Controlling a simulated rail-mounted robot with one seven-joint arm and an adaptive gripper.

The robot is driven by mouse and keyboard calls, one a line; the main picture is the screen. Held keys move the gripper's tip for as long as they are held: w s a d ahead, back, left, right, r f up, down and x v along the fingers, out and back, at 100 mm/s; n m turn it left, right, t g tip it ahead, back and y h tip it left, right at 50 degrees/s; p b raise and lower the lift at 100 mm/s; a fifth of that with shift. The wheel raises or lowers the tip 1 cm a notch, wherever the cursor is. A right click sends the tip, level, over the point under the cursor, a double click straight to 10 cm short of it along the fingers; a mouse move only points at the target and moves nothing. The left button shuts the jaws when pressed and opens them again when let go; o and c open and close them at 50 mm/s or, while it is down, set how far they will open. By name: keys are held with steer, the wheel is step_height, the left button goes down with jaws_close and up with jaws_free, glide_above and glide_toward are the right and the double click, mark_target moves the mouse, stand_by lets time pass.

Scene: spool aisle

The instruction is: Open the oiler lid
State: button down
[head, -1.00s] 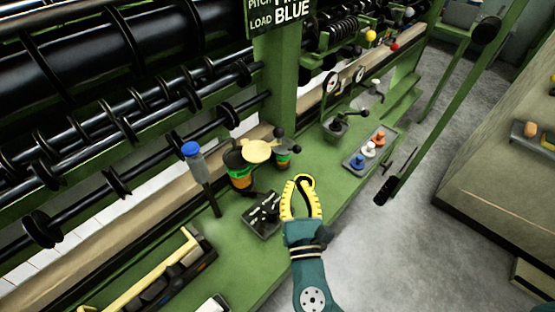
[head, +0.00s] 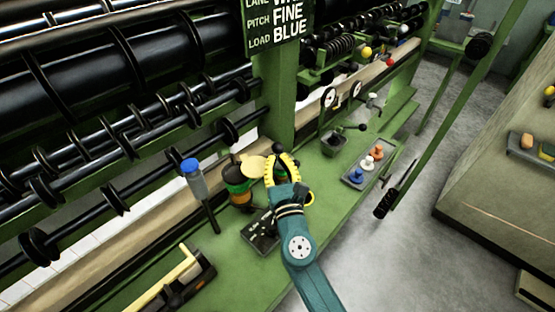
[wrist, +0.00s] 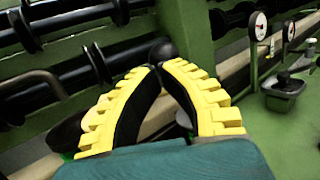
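A black ball knob (head: 278,147) stands just past my fingertips in the head view. It also shows in the wrist view (wrist: 163,51), right beyond the tips. A small banded pot, seen earlier under this knob, is now mostly hidden behind my gripper. I cannot tell whether this pot is the oiler. A larger pot (head: 238,186) with green and orange bands stands to its left, with a cream disc (head: 252,167) at its top. My gripper (head: 281,157) has its yellow toothed fingers drawn together at the tips, with nothing clearly held. Contact with the knob cannot be told.
A blue-capped bottle (head: 195,180) stands left of the pots. A dark tray (head: 262,236) lies below my gripper. A grey tray (head: 360,180) with coloured pegs and a dark cup (head: 333,145) with a handle are to the right. Green bench shows between them.

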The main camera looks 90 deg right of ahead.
steer(key=shift+d, duration=0.1)
steer(key=shift+s+d+b, duration=0.25)
steer(key=shift+d+b, duration=0.05)
steer(key=shift+d, duration=1)
steer(key=shift+a, duration=0.1)
steer(key=s+b+v, duration=0.2)
steer(key=s+v, duration=0.1)
steer(key=v, duration=1)
steer(key=shift+f, duration=0.1)
